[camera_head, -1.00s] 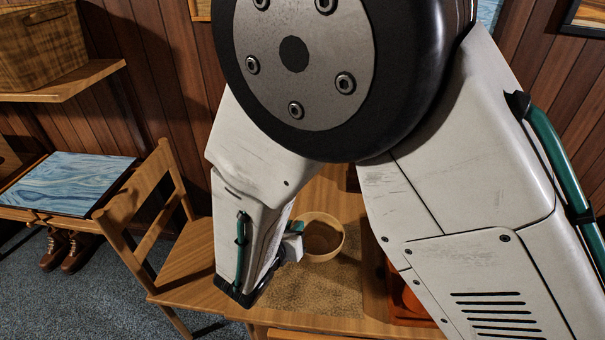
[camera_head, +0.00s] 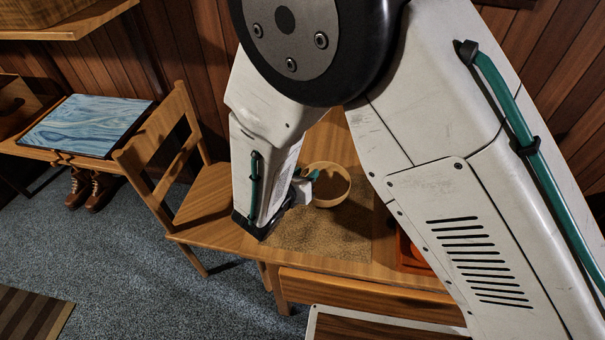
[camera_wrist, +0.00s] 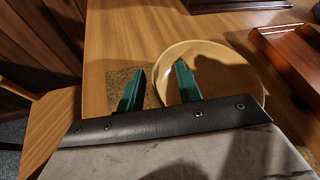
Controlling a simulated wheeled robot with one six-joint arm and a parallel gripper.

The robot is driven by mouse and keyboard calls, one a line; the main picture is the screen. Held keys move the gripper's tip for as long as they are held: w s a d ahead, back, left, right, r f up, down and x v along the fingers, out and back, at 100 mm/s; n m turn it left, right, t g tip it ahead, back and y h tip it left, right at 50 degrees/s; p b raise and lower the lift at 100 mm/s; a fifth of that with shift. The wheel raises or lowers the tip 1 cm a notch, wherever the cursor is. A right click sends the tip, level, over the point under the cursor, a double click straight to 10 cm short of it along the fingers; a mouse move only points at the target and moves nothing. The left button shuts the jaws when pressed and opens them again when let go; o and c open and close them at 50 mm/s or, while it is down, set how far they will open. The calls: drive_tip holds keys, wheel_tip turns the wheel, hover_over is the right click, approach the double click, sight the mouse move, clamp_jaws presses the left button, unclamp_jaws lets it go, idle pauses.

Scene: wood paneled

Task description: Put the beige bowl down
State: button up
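The beige bowl (camera_wrist: 243,62) is upright on the wooden table in the wrist view, and its inside is partly in shadow. It also shows in the head view (camera_head: 340,199), at the back of a speckled brown mat (camera_head: 300,238). My gripper (camera_wrist: 160,72) has its two teal fingers spread apart at the bowl's left rim. One finger is outside the bowl and the other reaches over its inside. A gap shows between the fingers and the rim. The bowl's near side is hidden behind my gripper in the wrist view.
A reddish wooden tray (camera_wrist: 290,62) stands right of the bowl. A dark wooden item (camera_wrist: 235,4) lies at the back. A wooden chair (camera_head: 205,195) is at the table's left side. Bare tabletop (camera_wrist: 130,35) shows left of and behind the bowl.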

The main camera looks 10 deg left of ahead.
drive_tip(key=shift+s, duration=0.1)
drive_tip(key=v, duration=1.2)
drive_tip(key=w+d+r+m+g+h, duration=0.1)
drive_tip(key=w+d+r+m+g, duration=0.15)
drive_tip(key=d+r+m, duration=0.5)
drive_tip(key=w+d+r+m+g+h, duration=0.1)
drive_tip(key=d+r+m+g+h, duration=0.2)
drive_tip(key=d, duration=0.7)
drive_tip(key=w+d+r+m+g, duration=0.1)
drive_tip(key=d+r+m+g, duration=0.2)
drive_tip(key=d+r+m, duration=0.5)
drive_tip(key=s+d+r+m+g+y, duration=0.1)
drive_tip(key=s+d+r+m+y, duration=0.2)
drive_tip(key=s+d+m, duration=0.4)
drive_tip(key=s+d+r+m+g+y, duration=0.2)
drive_tip(key=s+d+m+y, duration=0.3)
drive_tip(key=s+m, duration=0.5)
drive_tip(key=shift+d+r, duration=0.5)
drive_tip(key=shift+d, duration=0.55)
